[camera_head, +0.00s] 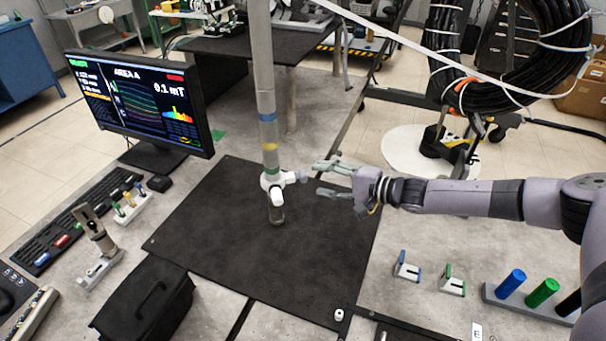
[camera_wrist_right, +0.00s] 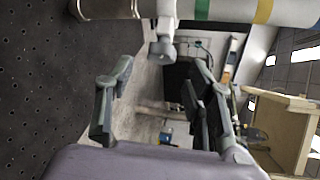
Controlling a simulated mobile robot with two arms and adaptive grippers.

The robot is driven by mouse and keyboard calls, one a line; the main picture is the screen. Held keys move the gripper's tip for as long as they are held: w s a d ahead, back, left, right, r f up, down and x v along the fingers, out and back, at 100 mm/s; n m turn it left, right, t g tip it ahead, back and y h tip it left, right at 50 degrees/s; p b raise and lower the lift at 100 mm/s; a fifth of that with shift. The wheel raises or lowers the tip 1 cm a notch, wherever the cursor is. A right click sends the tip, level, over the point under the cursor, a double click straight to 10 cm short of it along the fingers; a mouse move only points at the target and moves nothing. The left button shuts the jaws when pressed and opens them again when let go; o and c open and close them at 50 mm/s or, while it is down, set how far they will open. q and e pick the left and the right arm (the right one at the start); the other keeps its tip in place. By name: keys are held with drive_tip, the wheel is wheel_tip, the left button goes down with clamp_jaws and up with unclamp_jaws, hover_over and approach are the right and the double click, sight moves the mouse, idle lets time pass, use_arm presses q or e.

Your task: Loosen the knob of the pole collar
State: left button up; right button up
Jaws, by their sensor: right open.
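The pole (camera_head: 264,80) stands upright on the black mat, with coloured bands on its lower part. A white pole collar (camera_head: 274,182) sits around it near the bottom. The collar's grey knob (camera_head: 303,178) sticks out to the right, toward my right gripper (camera_head: 325,180). That gripper is open and empty, its fingers spread just right of the knob. In the right wrist view the pole (camera_wrist_right: 235,11) runs across the top. The knob (camera_wrist_right: 162,50) points down between and slightly beyond the fingertips of my right gripper (camera_wrist_right: 162,72), apart from both. My left gripper is not in view.
The perforated black mat (camera_head: 240,270) is mostly clear around the pole. A monitor (camera_head: 140,100) and keyboard (camera_head: 75,225) stand left. A black case (camera_head: 145,300) lies at front left. A rack of coloured cylinders (camera_head: 540,308) is at front right. A cable coil (camera_head: 500,50) hangs behind.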

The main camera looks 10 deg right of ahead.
sight(304, 176)
drive_tip(key=x, duration=0.5)
drive_tip(key=shift+w+a, duration=0.2)
drive_tip(key=shift+a, duration=0.1)
drive_tip(key=shift+w+a+f+p, duration=0.2)
drive_tip(key=shift+w+a+p, duration=0.1)
drive_tip(key=shift+w+a, duration=0.05)
drive_tip(key=shift+c, duration=0.4)
clamp_jaws()
